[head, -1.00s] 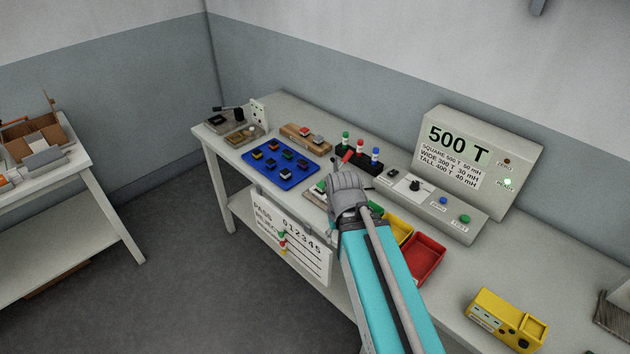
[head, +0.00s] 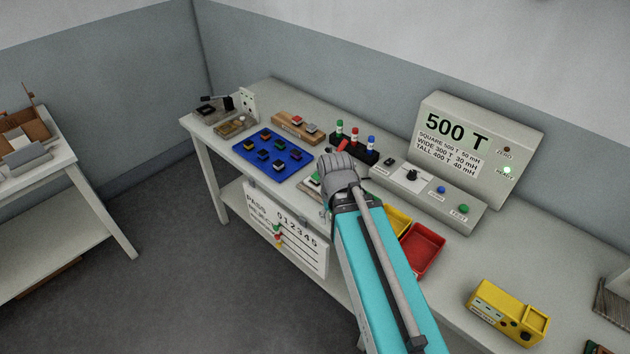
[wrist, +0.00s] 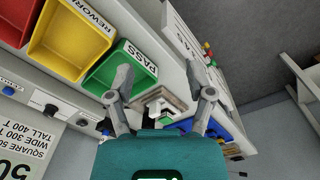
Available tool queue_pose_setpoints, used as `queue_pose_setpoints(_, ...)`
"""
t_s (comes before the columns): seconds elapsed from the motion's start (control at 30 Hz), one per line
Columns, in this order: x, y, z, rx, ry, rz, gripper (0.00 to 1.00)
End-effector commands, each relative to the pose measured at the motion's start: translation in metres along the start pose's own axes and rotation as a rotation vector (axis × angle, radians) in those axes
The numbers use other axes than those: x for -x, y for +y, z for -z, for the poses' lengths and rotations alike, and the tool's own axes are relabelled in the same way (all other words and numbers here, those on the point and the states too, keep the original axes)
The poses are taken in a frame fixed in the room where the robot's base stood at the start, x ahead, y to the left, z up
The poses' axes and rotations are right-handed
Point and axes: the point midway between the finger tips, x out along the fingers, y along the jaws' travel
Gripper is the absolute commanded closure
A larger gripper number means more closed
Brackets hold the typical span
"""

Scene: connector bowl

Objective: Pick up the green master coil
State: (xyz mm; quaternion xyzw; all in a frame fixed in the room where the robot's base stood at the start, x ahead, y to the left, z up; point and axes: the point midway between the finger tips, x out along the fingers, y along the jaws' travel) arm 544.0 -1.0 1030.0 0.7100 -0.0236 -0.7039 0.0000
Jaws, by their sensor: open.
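A small green-topped piece (head: 316,178), which looks like the green master coil, sits on a pale fixture on the bench, just left of my gripper (head: 338,172) in the head view. My arm and hand hide part of the fixture. In the wrist view a white fixture with a bit of green (wrist: 164,114) shows between and beyond the fingers. My gripper (wrist: 157,76) is open there, its two fingers spread with nothing between the tips.
A black stand (head: 366,157) with green, red and blue knobs is behind my gripper. Green (wrist: 135,60), yellow (wrist: 60,65) and red bins are close by.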

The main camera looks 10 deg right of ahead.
Motion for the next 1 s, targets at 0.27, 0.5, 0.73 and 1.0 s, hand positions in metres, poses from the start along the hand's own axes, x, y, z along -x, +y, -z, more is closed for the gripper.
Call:
queue_pose_setpoints(0.27,-0.031,0.003,0.045,-0.185,0.081,-0.172,0.31)
queue_pose_setpoints(0.5,-0.054,-0.012,0.104,-0.425,0.285,-0.368,0.31)
queue_pose_setpoints(0.73,-0.061,-0.042,0.161,-0.634,0.57,-0.475,0.31)
queue_pose_setpoints(1.0,-0.056,-0.082,0.206,-0.788,0.871,-0.48,0.31)
